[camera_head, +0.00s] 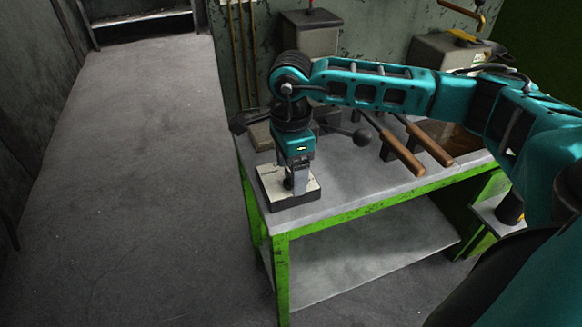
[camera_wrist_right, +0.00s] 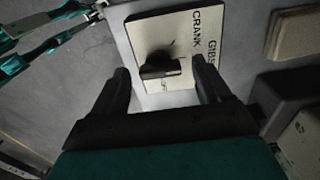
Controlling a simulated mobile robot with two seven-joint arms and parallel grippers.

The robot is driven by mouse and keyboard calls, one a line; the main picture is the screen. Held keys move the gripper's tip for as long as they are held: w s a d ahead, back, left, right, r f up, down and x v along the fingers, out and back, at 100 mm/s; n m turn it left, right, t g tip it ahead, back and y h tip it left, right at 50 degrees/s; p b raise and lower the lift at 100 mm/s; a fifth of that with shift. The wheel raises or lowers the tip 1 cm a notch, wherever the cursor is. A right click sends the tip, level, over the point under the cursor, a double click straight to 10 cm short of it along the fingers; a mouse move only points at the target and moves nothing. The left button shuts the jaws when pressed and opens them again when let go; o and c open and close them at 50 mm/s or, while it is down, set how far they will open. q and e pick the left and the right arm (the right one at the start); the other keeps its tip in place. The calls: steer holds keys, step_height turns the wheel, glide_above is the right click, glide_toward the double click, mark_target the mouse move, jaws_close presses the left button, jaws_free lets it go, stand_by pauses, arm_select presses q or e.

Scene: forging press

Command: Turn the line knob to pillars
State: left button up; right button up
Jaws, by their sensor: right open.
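The line knob (camera_wrist_right: 160,68) is a dark knob on a pale plate (camera_wrist_right: 141,34) in the wrist view. The plate bears the words CRANK and GIBS; other lettering is partly hidden. In the head view the plate (camera_head: 273,186) sits on the front left corner of the bench, the knob mostly covered by my gripper. My right gripper (camera_head: 299,186) points down over the plate. In the wrist view its two open fingers (camera_wrist_right: 160,66) stand either side of the knob, with gaps. I cannot tell which word the knob points to.
The green-legged bench (camera_head: 350,195) has a grey top. Two wooden-handled tools (camera_head: 400,155) lie to the right of the plate, with a dark ball-ended lever (camera_head: 362,136) behind. Grey boxes (camera_head: 310,35) stand at the back. The floor (camera_head: 140,180) to the left is clear.

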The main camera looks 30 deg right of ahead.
steer(key=shift+f, duration=0.15)
steer(key=shift+c, duration=0.2)
steer(key=c, duration=1)
steer(key=m+b, duration=0.1)
steer(key=m, duration=0.3)
steer(key=shift+b, duration=0.3)
steer(key=m+b, duration=0.1)
steer(key=m, duration=0.3)
steer(key=shift+m, duration=0.5)
